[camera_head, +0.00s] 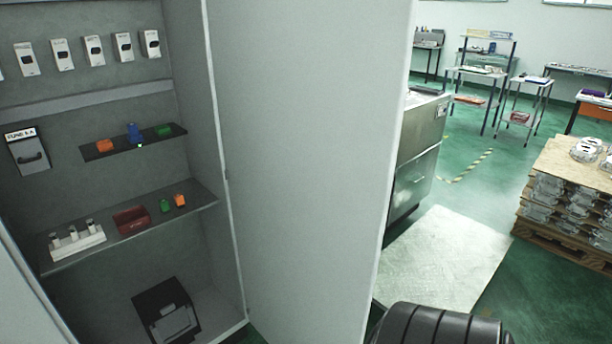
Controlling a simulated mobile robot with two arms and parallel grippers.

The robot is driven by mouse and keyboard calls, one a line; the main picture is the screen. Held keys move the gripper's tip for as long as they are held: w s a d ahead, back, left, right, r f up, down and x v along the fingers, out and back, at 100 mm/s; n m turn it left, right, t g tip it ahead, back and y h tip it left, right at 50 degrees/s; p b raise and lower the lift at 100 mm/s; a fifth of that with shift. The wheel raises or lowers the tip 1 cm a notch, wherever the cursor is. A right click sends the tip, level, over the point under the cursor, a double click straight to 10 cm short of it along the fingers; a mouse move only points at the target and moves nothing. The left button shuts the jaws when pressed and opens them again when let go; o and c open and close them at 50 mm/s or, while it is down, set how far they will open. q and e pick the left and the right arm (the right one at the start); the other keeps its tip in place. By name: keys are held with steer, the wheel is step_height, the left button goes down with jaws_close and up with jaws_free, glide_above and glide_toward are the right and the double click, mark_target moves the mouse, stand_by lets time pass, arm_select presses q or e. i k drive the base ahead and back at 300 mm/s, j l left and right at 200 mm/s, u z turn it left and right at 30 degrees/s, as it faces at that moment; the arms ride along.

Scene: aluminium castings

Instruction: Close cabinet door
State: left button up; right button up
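The tall grey cabinet (100,190) stands open on the left of the head view, and its shelves and back wall show. Its right door (305,150) is a plain pale panel that stands swung out from the cabinet's right side. Another pale panel (25,300) shows at the lower left edge, perhaps the other door. Neither of my grippers is in view.
Inside the cabinet are small coloured items on an upper shelf (115,148), a red bin (131,220) on a lower shelf and a black device (166,312) at the bottom. Behind the door stand a metal cabinet (418,150) and a pallet of castings (565,215). A pale mat (445,255) lies on open floor.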

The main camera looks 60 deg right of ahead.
mark_target(311, 94)
steer(key=k+l, duration=0.1)
steer(key=l, duration=1.4)
steer(key=k+l, duration=0.15)
steer(key=l, duration=0.6)
steer(key=k+l, duration=0.1)
steer(key=l, duration=0.65)
